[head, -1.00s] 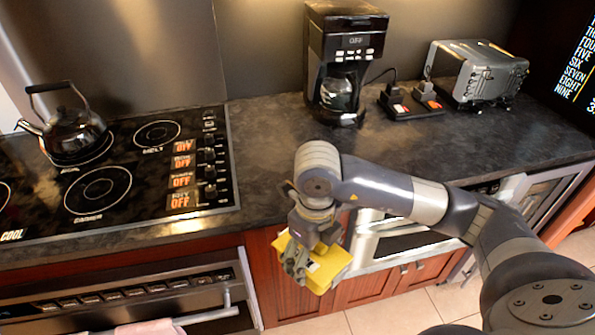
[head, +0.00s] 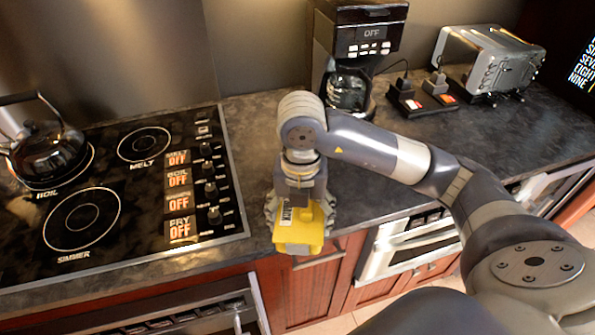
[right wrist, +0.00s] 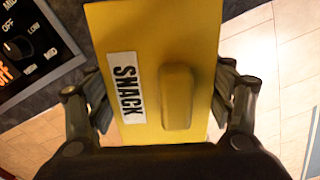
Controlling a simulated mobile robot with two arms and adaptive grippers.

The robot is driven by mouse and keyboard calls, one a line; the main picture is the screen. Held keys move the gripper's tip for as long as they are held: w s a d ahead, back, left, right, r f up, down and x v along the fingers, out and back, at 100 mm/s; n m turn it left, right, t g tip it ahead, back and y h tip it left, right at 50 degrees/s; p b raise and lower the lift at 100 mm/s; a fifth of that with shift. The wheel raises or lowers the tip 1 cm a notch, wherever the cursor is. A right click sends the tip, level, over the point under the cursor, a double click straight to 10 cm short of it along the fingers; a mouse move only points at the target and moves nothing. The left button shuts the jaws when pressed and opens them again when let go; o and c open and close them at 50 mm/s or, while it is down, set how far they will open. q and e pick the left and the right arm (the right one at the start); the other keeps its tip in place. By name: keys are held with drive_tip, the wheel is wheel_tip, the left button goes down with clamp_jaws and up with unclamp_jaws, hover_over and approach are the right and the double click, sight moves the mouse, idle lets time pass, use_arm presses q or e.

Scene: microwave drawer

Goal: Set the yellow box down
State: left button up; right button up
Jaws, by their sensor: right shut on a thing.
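The yellow box (head: 299,232) is in my right gripper (head: 300,212), at the front edge of the dark countertop (head: 240,140) in the head view. The floor shows below the box in that view. I cannot tell the box's exact height over the counter. My left gripper is not in view.
The stove (head: 90,240) with a black kettle (head: 45,150) is on the left. A coffee maker (head: 355,55), a power strip (head: 420,100) and a toaster (head: 490,60) stand at the back. The counter between stove and coffee maker is clear. The microwave drawer (head: 410,245) is below the counter.

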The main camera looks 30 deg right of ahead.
drive_tip(key=shift+w+d+r, duration=0.15)
drive_tip(key=shift+w+d, duration=0.2)
drive_tip(key=shift+w, duration=0.35)
drive_tip(key=w+d+p, duration=0.2)
drive_tip(key=w+d, duration=0.1)
drive_tip(key=shift+w+d, duration=0.25)
drive_tip(key=shift+d, duration=0.05)
drive_tip(key=w+d, duration=0.1)
drive_tip(key=w+d+p, duration=0.1)
drive_tip(key=w+d, duration=0.1)
drive_tip(key=shift+w+f+p, duration=0.2)
drive_tip(key=shift+f+p, duration=0.1)
drive_tip(key=w+d, duration=0.1)
drive_tip(key=w, duration=0.1)
drive_tip(key=w+d+p, duration=0.1)
drive_tip(key=w+d, duration=0.1)
drive_tip(key=shift+f, duration=0.4)
drive_tip(key=shift+f+p, duration=0.2)
drive_tip(key=shift+p, duration=0.1)
wheel_tip(320, 180, down, 3)
drive_tip(key=shift+r+p, duration=0.1)
drive_tip(key=shift+p, duration=0.65)
drive_tip(key=shift+f, duration=0.2)
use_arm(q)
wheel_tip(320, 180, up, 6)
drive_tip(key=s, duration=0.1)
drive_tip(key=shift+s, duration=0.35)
use_arm(e)
drive_tip(key=shift+f, duration=0.1)
